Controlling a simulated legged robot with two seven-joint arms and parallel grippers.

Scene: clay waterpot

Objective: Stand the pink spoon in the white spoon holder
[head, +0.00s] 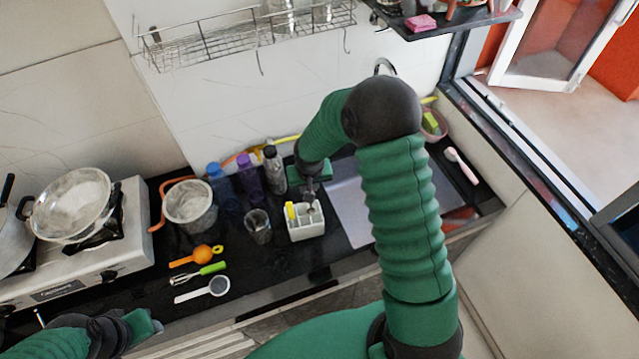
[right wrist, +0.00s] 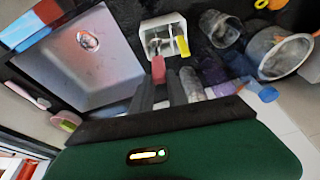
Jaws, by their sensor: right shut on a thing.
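The white spoon holder (head: 306,232) stands on the dark counter, and it also shows at the top of the right wrist view (right wrist: 172,24). A yellow-handled utensil (head: 290,210) stands in it. My right gripper (head: 310,186) is just above the holder. In the right wrist view its fingers (right wrist: 160,84) are shut on the pink spoon (right wrist: 158,68), whose pink end shows at the fingertips. A greyish part reaches toward the holder's opening; how deep it sits is unclear. My left gripper (head: 148,324) is low at the left, away from the holder; its jaws are unclear.
Bottles (head: 249,180) and a glass (head: 258,227) stand left of the holder, with a steel pot (head: 190,203) beyond. An orange utensil (head: 196,256), green whisk (head: 205,272) and white strainer (head: 205,289) lie in front. The sink (head: 350,205) is to the right. A pink-handled brush-like item (head: 462,165) lies further right.

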